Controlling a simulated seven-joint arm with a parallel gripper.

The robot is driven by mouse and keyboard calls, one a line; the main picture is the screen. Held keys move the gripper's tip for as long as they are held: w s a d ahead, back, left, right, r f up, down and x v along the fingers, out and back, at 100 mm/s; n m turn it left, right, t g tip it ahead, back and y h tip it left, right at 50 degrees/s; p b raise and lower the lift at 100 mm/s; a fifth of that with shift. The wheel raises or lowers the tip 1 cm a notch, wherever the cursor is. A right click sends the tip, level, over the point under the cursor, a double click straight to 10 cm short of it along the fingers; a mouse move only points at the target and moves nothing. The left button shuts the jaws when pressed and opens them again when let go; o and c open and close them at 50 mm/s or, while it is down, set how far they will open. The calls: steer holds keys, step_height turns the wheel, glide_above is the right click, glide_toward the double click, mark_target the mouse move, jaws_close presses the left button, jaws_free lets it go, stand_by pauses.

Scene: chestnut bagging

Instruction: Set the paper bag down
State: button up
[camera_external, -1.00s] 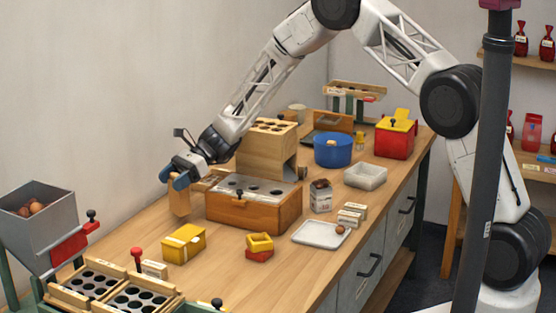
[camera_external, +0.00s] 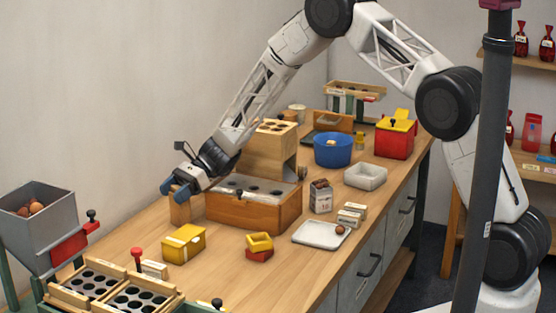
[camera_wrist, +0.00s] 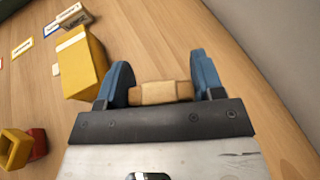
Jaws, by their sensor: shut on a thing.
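The brown paper bag (camera_external: 180,210) is between the blue fingers of my gripper (camera_external: 174,188), at the left of the wooden box with the pale holed top. In the wrist view the bag (camera_wrist: 160,92) spans the gap between the two blue fingers of my gripper (camera_wrist: 163,88), which are shut on it. The bag looks upright in the external view, with its bottom at or very close to the tabletop. I cannot tell whether it touches.
The wooden box (camera_external: 245,211) stands close on the bag's right. A yellow box (camera_external: 183,244) is in front, with a small yellow-and-red container (camera_external: 259,246) to its right. A grey hopper (camera_external: 38,215) stands at far left. Bare tabletop (camera_external: 130,235) lies left of the bag.

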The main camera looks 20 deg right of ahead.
steer(key=o, duration=1.3)
steer(key=shift+f, duration=0.15)
steer(key=shift+c, duration=0.2)
steer(key=shift+r, duration=0.2)
steer(key=shift+w+d+r, duration=0.25)
steer(key=shift+d, duration=0.35)
steer(key=shift+v, duration=0.95)
step_height(320, 180, up, 5)
steer(key=shift+a+r, duration=0.1)
steer(key=shift+r, duration=0.85)
